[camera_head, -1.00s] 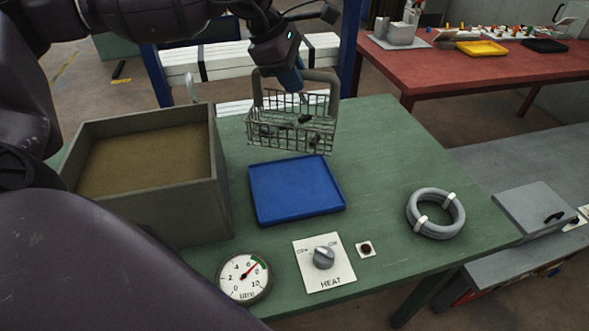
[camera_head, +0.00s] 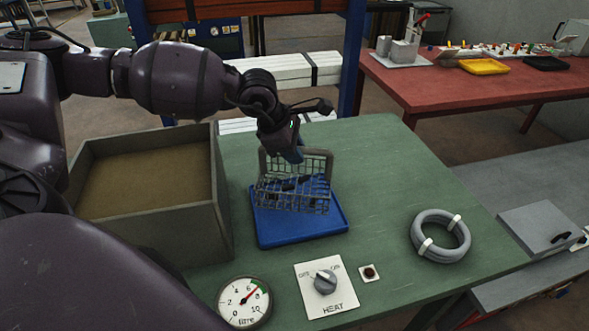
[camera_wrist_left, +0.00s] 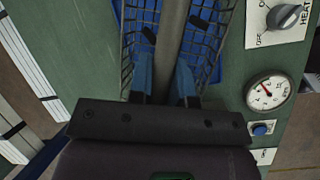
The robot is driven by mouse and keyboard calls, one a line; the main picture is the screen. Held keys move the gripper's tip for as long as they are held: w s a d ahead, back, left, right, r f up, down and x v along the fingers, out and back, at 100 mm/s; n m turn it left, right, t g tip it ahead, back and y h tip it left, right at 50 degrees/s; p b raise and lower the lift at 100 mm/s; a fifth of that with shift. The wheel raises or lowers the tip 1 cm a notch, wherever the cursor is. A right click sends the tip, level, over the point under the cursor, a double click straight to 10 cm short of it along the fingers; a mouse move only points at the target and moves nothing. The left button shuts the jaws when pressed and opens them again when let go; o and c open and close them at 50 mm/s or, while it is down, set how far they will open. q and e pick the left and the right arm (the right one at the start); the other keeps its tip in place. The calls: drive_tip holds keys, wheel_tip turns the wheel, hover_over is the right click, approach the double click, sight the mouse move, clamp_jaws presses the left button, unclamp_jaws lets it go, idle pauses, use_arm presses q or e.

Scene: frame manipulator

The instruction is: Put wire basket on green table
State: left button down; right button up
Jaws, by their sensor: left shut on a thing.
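The grey wire basket (camera_head: 318,200) hangs from my left gripper (camera_head: 290,155) over the blue tray (camera_head: 270,236) in the head view. Small dark pieces show inside the basket. I cannot tell whether its bottom touches the tray. The left wrist view shows the blue fingers (camera_wrist_left: 166,85) shut on the basket's thick grey handle (camera_wrist_left: 172,35), with the mesh (camera_wrist_left: 208,42) below. The tray lies on the green table (camera_head: 385,180). My right gripper is not in view.
A grey open box (camera_head: 225,225) with brown contents stands left of the tray. The table's back right is clear. A red table (camera_head: 400,82) stands beyond.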

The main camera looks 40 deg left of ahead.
use_arm(q)
hover_over(295, 190)
drive_tip(key=shift+f, duration=2.8)
drive_tip(key=c, duration=1.1)
unclamp_jaws()
drive_tip(key=shift+o, duration=0.2)
drive_tip(key=shift+a+r, duration=0.1)
drive_tip(key=shift+r, duration=0.2)
drive_tip(key=v, duration=1.1)
drive_tip(key=shift+r, duration=0.3)
drive_tip(key=shift+s, duration=0.2)
